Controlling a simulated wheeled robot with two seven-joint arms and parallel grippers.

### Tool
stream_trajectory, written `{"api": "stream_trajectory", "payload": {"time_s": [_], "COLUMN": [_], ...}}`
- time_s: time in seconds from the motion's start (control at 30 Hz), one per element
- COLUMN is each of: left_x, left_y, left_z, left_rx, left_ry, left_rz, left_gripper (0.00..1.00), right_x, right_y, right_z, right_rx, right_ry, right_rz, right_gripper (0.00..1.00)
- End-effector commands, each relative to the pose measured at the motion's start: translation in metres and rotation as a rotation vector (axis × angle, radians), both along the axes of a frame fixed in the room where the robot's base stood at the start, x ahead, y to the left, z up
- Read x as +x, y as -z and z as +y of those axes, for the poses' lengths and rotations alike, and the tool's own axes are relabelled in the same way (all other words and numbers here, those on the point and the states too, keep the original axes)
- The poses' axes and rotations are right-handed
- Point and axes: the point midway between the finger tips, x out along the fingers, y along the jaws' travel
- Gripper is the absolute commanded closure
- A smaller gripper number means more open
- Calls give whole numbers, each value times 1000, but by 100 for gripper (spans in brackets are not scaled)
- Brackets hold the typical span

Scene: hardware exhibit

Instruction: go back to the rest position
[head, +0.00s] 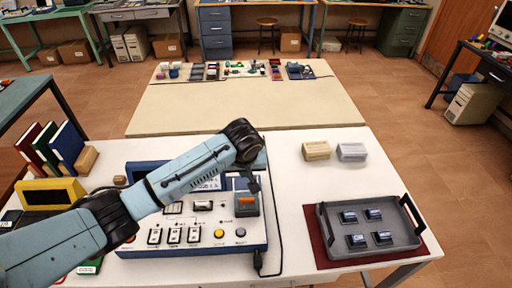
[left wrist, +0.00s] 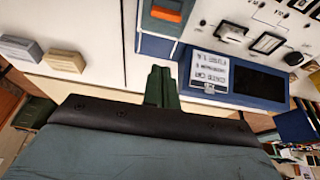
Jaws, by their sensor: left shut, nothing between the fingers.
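My left arm reaches in from the left of the head view, across a white and blue control panel (head: 190,250). My left gripper (head: 252,184) points down over the panel's right part, close to an orange switch (head: 247,200). In the left wrist view the fingers (left wrist: 161,82) are together with nothing between them. The orange switch (left wrist: 167,14) shows just beyond the fingertips there, and I cannot tell whether they touch it. The arm hides the panel's upper left part. My right gripper is not in view.
A grey tray (head: 322,224) with several small modules lies right on a dark red mat. Beige (head: 316,150) and grey (head: 351,152) blocks stand behind it. Books (head: 67,143) and a yellow device (head: 50,193) stand left. The white table (head: 300,185) is clear between panel and tray.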

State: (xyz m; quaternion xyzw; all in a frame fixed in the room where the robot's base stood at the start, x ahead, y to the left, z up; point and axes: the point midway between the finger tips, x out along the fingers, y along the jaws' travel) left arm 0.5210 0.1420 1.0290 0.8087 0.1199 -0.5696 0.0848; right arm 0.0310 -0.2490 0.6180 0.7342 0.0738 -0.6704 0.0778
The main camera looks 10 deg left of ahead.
Motion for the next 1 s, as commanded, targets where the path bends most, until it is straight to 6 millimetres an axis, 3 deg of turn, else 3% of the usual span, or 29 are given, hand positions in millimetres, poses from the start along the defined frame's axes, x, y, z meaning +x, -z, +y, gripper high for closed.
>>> {"api": "stream_trajectory", "payload": {"time_s": [0.2,0.33,0.5,0.63,0.8,1.0], "left_x": [-4,-28,-86,-131,-187,-237], "left_y": [2,14,32,38,38,32], "left_z": [-2,-15,-34,-33,-12,21], "left_rx": [-5,-36,-106,-143,-144,-96], "left_ry": [9,76,222,309,379,419], "left_rz": [4,21,38,29,12,5], "left_gripper": [100,100,100,100,100,100], "right_x": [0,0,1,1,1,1], "right_y": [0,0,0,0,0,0], "right_z": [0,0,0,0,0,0], "right_rx": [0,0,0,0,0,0], "right_ry": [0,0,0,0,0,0], "right_rz": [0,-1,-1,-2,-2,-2], "right_gripper": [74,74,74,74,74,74]}}
